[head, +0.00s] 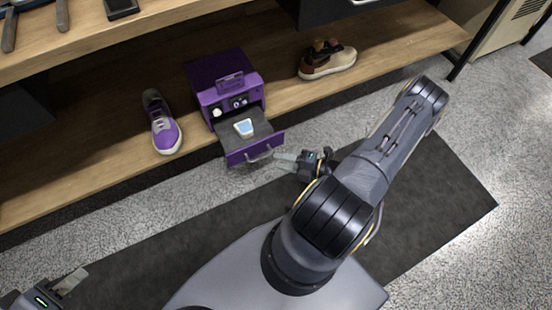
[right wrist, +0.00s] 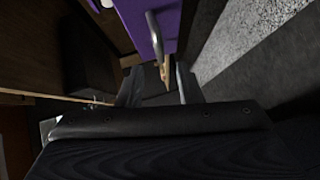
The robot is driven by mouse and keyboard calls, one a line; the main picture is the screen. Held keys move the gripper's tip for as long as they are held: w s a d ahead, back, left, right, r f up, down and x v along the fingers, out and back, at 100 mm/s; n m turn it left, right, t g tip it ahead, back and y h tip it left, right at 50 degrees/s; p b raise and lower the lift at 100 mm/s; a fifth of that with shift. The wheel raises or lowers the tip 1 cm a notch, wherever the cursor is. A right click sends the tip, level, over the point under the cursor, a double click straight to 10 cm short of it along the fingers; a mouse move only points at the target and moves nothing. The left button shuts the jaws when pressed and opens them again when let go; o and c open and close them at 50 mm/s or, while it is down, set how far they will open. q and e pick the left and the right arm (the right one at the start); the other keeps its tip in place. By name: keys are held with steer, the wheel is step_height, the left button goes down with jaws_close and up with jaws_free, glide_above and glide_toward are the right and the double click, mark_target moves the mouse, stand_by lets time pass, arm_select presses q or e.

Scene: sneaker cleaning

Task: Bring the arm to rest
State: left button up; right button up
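My right gripper (head: 284,158) is low in front of the purple box (head: 222,75), beside the handle (head: 260,153) of its pulled-out drawer (head: 250,146). In the right wrist view its two fingers (right wrist: 158,88) stand apart, with the drawer handle (right wrist: 154,36) ahead of them. I cannot tell whether they touch it. A small white item with a blue face (head: 243,127) lies in the drawer. My left gripper (head: 70,281) is at the bottom left corner of the head view, mostly cut off, so its opening cannot be judged.
A purple-and-grey sneaker (head: 160,122) stands left of the box on the wooden shelf (head: 110,150). A beige and dark shoe (head: 327,60) stands to the right. An upper shelf (head: 130,27) is above. A dark mat (head: 430,200) lies on the speckled floor, with open room at right.

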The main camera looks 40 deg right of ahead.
stand_by(0.5)
steer(key=w+a+r+n+g+y, duration=0.1)
steer(key=a+r+n+g, duration=0.35)
steer(key=r+n, duration=0.65)
steer(key=w+a+r+n+g+y, duration=0.1)
steer(key=a+r+n+g+y, duration=0.15)
steer(key=r+n+g, duration=0.6)
steer(key=s+a+r+n+t+h, duration=0.25)
steer(key=s+r+n+h, duration=0.35)
steer(key=n, duration=0.8)
steer(key=s+a+r+n+t+h, duration=0.3)
steer(key=r+n, duration=0.5)
steer(key=n, duration=0.6)
step_height(320, 180, up, 30)
steer(key=s+p, duration=0.1)
steer(key=p, duration=2.9)
steer(key=shift+d+g+y, duration=0.2)
steer(key=shift+g+y, duration=0.15)
